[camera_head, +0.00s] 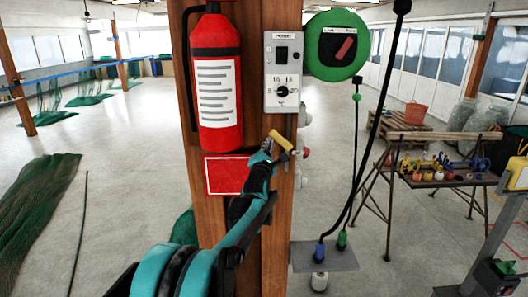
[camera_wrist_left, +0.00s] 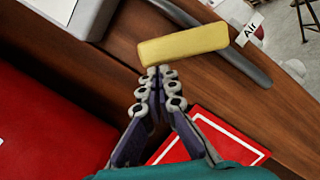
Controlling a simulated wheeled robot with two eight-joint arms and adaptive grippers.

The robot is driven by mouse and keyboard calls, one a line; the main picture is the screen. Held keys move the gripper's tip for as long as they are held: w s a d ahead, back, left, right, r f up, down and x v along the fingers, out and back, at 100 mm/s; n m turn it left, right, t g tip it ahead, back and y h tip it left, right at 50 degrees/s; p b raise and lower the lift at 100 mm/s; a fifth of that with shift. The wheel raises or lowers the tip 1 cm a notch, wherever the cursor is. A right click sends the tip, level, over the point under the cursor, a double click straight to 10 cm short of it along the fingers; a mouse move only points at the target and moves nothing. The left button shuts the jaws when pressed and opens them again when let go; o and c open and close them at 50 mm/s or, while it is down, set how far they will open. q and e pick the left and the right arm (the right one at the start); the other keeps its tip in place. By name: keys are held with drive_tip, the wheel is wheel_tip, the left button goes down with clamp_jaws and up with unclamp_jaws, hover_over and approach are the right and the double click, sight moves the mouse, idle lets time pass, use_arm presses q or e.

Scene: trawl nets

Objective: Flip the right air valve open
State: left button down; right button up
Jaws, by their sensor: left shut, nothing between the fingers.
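A yellow valve lever (camera_head: 281,141) is on the wooden post below the grey thermostat box. My left gripper (camera_head: 265,151) is shut and empty, just below the lever's left part. In the wrist view its closed fingertips (camera_wrist_left: 160,72) are at the lever's lower edge near its left end; I cannot tell whether they touch. The valve body is mostly hidden. My right gripper is not in view.
A red fire extinguisher (camera_head: 215,85) hangs left of the lever, with a red sign (camera_head: 225,175) below. The thermostat box (camera_head: 284,70) is above. A green round case (camera_head: 337,45) and dark hoses are to the right, above a grey bracket (camera_head: 324,262). A trestle table (camera_head: 440,180) stands farther off.

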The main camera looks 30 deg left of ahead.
sight(276, 132)
use_arm(q)
drive_tip(key=r+m, duration=0.1)
drive_tip(key=w+d+m+h, duration=0.1)
drive_tip(key=m, duration=0.1)
drive_tip(key=r+m+p, duration=0.1)
drive_tip(key=m, duration=0.1)
drive_tip(key=shift+w+d+r+g, duration=0.15)
drive_tip(key=shift+r+g, duration=0.15)
drive_tip(key=shift+r, duration=0.05)
drive_tip(key=shift+w+d+r+m+p, duration=0.15)
drive_tip(key=shift+d+r+m+p, duration=0.25)
drive_tip(key=shift+m, duration=0.5)
drive_tip(key=shift+w+d+r+m+g+h+p, duration=0.15)
drive_tip(key=shift+w+d+r+m+g+h, duration=0.2)
drive_tip(key=shift+m, duration=0.45)
drive_tip(key=shift+w+d+r+m+g+h+p, duration=0.2)
drive_tip(key=shift+d+m, duration=0.2)
drive_tip(key=shift+m, duration=0.4)
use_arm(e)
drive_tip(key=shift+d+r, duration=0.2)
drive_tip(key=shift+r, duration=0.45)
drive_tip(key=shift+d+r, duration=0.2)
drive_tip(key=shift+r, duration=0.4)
